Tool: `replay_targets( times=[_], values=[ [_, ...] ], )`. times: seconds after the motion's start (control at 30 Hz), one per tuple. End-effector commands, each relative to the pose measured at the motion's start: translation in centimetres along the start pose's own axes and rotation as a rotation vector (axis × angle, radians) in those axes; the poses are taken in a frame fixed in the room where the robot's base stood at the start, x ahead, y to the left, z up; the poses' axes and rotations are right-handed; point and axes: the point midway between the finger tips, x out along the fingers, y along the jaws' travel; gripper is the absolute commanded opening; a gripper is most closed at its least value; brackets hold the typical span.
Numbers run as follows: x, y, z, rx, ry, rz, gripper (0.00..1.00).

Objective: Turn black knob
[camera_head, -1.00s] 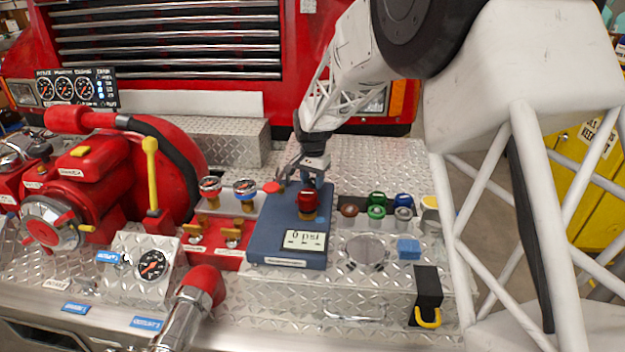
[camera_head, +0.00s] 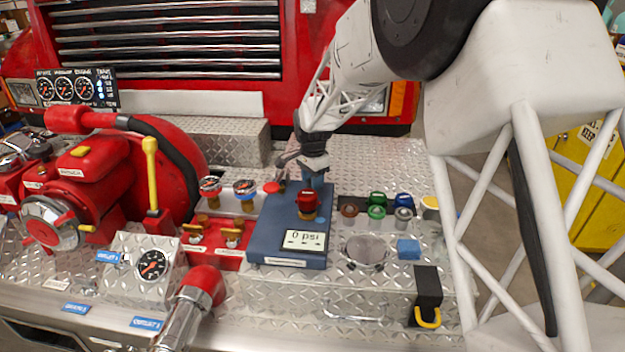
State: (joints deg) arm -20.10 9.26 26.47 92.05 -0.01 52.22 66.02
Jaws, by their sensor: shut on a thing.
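My gripper (camera_head: 306,184) reaches down over the back part of the blue box (camera_head: 272,228), just behind a red cap on a brass fitting (camera_head: 307,201). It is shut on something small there. The fingertips and what they hold are mostly hidden behind the red cap, so I cannot see the black knob clearly; the grip is where it would be hidden. The box's display (camera_head: 304,240) reads 0 psi. A red disc (camera_head: 272,187) sits at the box's back left.
Two gauges on brass valves (camera_head: 245,190) stand left of the box. Coloured caps (camera_head: 377,205) stand to its right, with a blue block (camera_head: 408,249) and a black block with a yellow hook (camera_head: 428,290). A yellow lever (camera_head: 151,170) rises at left.

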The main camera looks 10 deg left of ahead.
Motion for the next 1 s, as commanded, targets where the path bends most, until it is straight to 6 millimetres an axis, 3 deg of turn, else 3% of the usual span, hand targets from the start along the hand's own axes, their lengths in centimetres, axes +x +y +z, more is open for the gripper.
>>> replay_targets(
  times=[0.13, 0.17, 0.3, 0.7, 1.0],
  values=[
    [0.0, 0.0, 0.0, 0.000, 0.000, 0.000, 0.16],
    [0.0, 0.0, 0.0, 0.000, 0.000, 0.000, 0.44],
    [0.0, 0.0, 0.0, 0.000, 0.000, 0.000, 0.65],
    [-0.3, 0.0, 0.0, -0.001, 0.000, 0.000, 0.65],
    [-3.2, 0.0, 0.0, -0.001, 0.001, -0.002, 0.65]
  ],
)
